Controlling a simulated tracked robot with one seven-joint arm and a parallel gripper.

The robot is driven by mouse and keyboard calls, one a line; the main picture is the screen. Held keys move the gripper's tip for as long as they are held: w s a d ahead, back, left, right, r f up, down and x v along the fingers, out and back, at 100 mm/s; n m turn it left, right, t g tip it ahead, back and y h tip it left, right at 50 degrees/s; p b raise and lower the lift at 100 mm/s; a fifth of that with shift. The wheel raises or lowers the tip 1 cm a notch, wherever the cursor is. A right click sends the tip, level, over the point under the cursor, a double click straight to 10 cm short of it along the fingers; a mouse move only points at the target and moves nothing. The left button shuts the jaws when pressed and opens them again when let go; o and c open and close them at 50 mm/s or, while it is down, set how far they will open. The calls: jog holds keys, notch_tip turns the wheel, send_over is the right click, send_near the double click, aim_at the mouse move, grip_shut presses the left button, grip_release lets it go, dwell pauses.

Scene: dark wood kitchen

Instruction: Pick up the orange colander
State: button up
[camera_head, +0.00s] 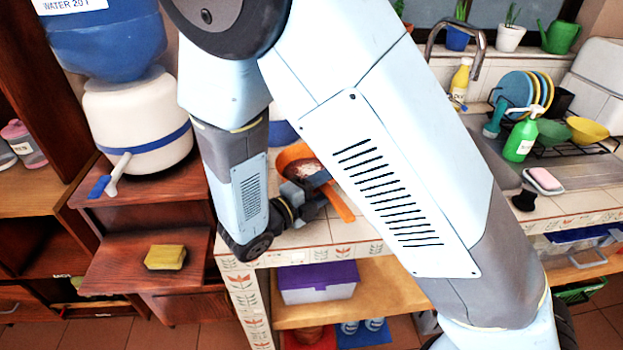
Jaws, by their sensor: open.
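The orange colander (293,153) sits on the tiled counter, left of the picture's middle. Its round bowl has a pale speckled patch inside, and an orange handle-like part (342,206) shows at its lower right. My arm hides much of its right side. My gripper (318,184) is low over the counter at the colander's near side, overlapping it in the picture. Its jaws are open. I cannot tell whether a finger touches the colander or whether part of it lies between the jaws.
A white water dispenser (135,125) with a blue bottle (108,40) stands left on a wooden cabinet. A yellow sponge (165,257) lies on a lower shelf. Right are the faucet (478,60), a green bottle (521,140) and a dish rack. A purple-lidded box (318,283) sits under the counter.

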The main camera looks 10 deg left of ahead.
jog(key=shift+w+d, duration=0.5)
jog(key=shift+w, duration=0.05)
jog(key=shift+c, duration=0.2)
grip_shut()
